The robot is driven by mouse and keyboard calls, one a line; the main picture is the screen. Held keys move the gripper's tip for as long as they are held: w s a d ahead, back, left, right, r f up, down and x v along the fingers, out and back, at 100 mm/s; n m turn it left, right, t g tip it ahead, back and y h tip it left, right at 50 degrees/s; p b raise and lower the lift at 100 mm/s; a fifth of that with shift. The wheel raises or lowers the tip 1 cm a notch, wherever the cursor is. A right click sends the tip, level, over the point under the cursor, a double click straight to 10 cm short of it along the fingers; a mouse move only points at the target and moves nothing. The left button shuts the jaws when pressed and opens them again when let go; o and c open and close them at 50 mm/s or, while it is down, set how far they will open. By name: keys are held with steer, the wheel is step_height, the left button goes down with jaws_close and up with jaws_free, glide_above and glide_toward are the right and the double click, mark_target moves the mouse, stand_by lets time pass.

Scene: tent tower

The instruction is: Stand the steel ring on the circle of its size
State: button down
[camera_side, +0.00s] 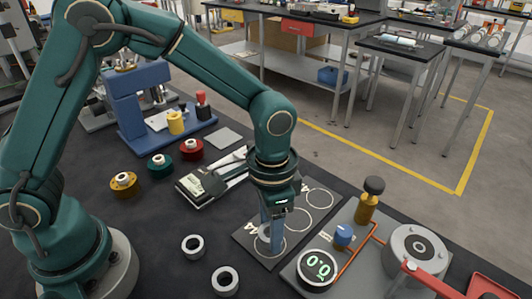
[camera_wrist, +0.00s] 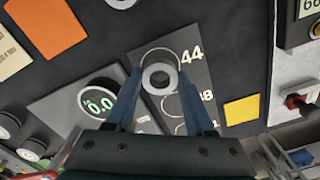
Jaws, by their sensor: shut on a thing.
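My gripper (camera_wrist: 160,82) is shut on a pale grey steel ring (camera_wrist: 159,91), one fingertip on each side of it. In the wrist view the ring lies over the lower part of the circle marked 44 (camera_wrist: 180,54), whose line curves beyond it at the top. In the side view my gripper (camera_side: 270,240) is low over the near end of the dark card (camera_side: 247,231) with printed circles, and its fingers partly hide the ring. I cannot tell whether the ring touches the card. Two other steel rings (camera_side: 193,238) (camera_side: 225,290) lie on the black bench left of the card.
A grey plate with a round gauge (camera_side: 318,269), a brass post (camera_side: 366,208) and a blue knob (camera_side: 344,233) stands close right of the card. Coloured spools (camera_side: 124,186) sit farther left. Bare bench lies around the loose rings.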

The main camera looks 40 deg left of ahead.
steer(key=shift+f, duration=0.7)
steer(key=shift+f, duration=0.15)
steer(key=shift+c, duration=1.3)
jaws_free()
